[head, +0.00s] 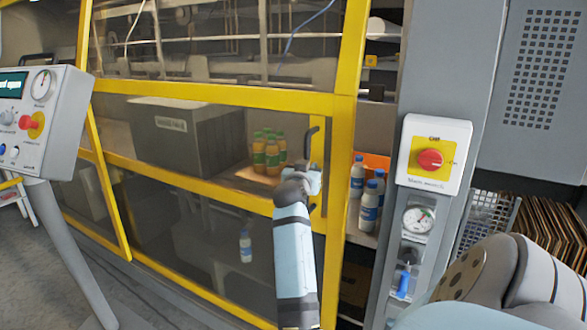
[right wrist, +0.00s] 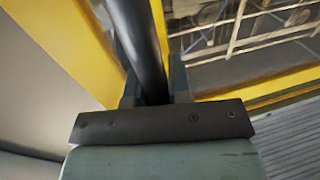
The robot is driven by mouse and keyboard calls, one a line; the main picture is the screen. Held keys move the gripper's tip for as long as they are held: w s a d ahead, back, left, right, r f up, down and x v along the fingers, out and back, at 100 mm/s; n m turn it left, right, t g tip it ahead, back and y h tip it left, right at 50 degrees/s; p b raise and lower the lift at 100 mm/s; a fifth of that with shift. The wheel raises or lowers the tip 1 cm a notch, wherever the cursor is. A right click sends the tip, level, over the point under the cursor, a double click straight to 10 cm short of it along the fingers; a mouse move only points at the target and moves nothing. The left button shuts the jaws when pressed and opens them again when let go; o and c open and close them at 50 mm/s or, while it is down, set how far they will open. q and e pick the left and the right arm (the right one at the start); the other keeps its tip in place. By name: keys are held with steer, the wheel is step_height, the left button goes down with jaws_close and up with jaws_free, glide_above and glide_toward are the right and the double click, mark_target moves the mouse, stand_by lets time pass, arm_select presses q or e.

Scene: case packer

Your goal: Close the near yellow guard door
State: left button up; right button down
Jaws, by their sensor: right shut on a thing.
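The near yellow guard door (head: 220,97) has a yellow frame and see-through panels. In the head view its right upright stands apart from the grey post (head: 440,90), with an open gap between them. A black vertical handle (head: 311,138) is on the door's right side. My right gripper (head: 313,182) is at this handle. In the right wrist view, the gripper (right wrist: 152,92) is shut around the dark handle bar (right wrist: 138,40), beside the yellow frame (right wrist: 65,45). My left gripper is out of view.
A control panel (head: 42,120) on a stand is at left; its display partly reads "open". A red rotary switch (head: 430,159) sits on the grey post. White bottles (head: 369,205) show in the gap. Green-and-orange bottles (head: 272,158) and a grey box (head: 180,140) are behind the door.

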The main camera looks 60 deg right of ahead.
steer(key=p, duration=0.3)
glide_toward(349, 178)
steer(key=d+r, duration=0.1)
steer(key=d, duration=0.2)
steer(key=d+r, duration=0.1)
steer(key=shift+w+d+r, duration=0.3)
steer(key=shift+w+d, duration=0.05)
steer(key=shift+w, duration=0.05)
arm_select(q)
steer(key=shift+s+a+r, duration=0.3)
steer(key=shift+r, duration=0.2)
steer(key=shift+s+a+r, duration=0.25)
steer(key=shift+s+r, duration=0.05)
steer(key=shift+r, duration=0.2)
arm_select(e)
steer(key=shift+s+f, duration=0.1)
steer(key=shift+s, duration=0.35)
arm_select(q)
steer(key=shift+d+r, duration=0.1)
arm_select(e)
steer(key=c, duration=1.4)
jaws_free()
steer(key=o, duration=0.3)
steer(key=shift+s, duration=0.15)
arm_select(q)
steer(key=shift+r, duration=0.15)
arm_select(e)
steer(key=shift+o, duration=0.2)
